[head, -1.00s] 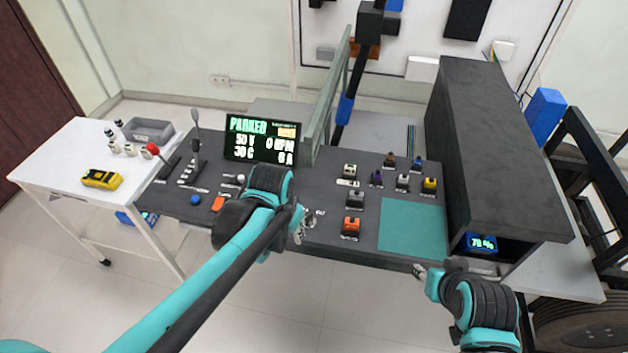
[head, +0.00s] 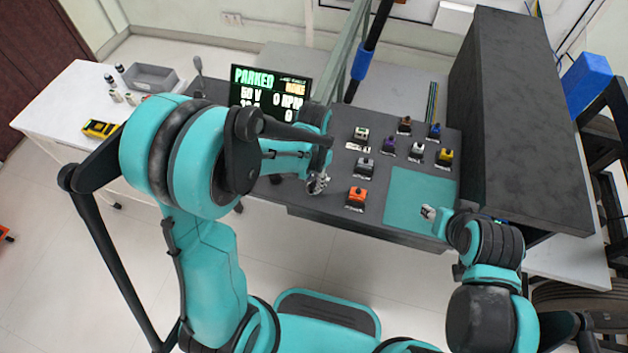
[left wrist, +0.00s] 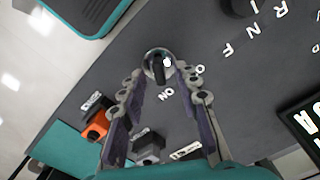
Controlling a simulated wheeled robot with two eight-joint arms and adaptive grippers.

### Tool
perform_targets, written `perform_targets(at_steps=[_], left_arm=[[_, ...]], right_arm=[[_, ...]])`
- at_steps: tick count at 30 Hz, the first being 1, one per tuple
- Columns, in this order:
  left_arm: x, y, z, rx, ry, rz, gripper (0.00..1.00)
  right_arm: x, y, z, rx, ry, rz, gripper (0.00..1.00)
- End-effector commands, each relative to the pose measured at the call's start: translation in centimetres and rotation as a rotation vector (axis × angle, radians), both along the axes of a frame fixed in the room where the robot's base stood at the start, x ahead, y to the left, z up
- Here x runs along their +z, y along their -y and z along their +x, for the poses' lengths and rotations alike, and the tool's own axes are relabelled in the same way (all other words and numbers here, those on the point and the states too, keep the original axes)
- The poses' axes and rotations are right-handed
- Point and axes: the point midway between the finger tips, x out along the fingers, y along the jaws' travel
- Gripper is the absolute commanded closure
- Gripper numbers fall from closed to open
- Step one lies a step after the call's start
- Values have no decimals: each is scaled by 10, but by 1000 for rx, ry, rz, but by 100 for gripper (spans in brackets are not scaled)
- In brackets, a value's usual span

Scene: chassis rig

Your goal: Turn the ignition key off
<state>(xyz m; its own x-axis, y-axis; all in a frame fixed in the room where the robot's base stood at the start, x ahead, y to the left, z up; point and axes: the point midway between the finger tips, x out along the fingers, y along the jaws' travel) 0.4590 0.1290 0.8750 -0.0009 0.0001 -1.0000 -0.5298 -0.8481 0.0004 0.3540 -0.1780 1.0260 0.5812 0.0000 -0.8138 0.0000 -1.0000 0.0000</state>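The ignition key switch (left wrist: 159,64) shows in the left wrist view as a round silver ring with a dark key grip in it. The grip lies roughly toward the white "ON" lettering (left wrist: 167,95); other lettering beside it is partly hidden by a finger. My left gripper (left wrist: 161,82) is open, its fingers apart on either side of the key. I cannot tell whether they touch it. In the head view my left gripper (head: 318,182) is over the console's front part and hides the key. My right gripper (head: 429,212) is by the teal mat, too small to read.
The console display (head: 270,92) reads "PARKED". Several small switches, including an orange one (head: 357,195), stand right of my left gripper. The teal mat (head: 420,193) is clear. A tall dark box (head: 520,110) bounds the right side. A white side table (head: 60,115) is at left.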

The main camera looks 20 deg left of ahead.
Motion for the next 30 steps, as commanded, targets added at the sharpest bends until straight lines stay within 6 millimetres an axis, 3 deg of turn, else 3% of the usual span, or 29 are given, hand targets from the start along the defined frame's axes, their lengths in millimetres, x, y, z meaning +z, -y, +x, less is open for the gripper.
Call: perform_targets(at_steps=[9, 13, 30], left_arm=[[-4, 0, 0, 0, 0, 0, 68], [-4, 0, 0, 0, 0, 0, 100], [-4, 0, 0, 94, 0, 0, 100]], right_arm=[[-1, 0, 0, 0, 0, 0, 60], [-1, 0, 0, 0, 0, 0, 60], [-3, 0, 0, 0, 0, 0, 60]])
